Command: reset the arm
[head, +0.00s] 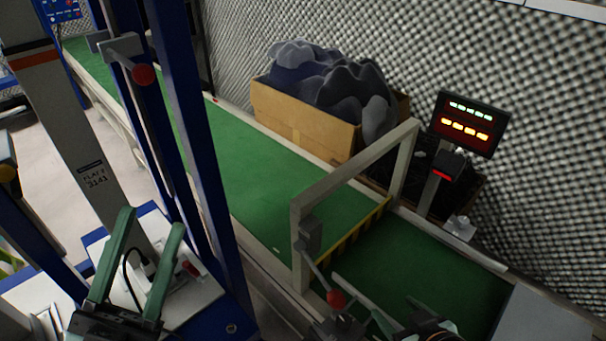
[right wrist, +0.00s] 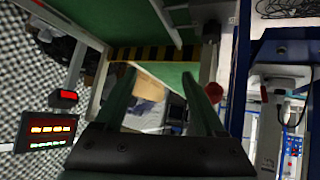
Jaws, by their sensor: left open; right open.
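My left gripper (head: 151,220) is at the lower left of the head view, its two green fingers pointing up and spread apart. It is open with nothing held, in front of a white and blue machine. My right gripper (head: 398,311) shows only partly at the bottom edge of the head view, over the near part of the green conveyor. In the right wrist view its two green fingers (right wrist: 158,82) are wide apart with nothing gripped between them. Most of my right arm is out of view.
The green conveyor (head: 258,176) runs under a pale frame (head: 340,179) with a red-knobbed lever (head: 336,298). A cardboard box (head: 300,122) of dark foam and a lit display (head: 468,124) stand beyond it. Blue posts (head: 190,130) rise near my left gripper.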

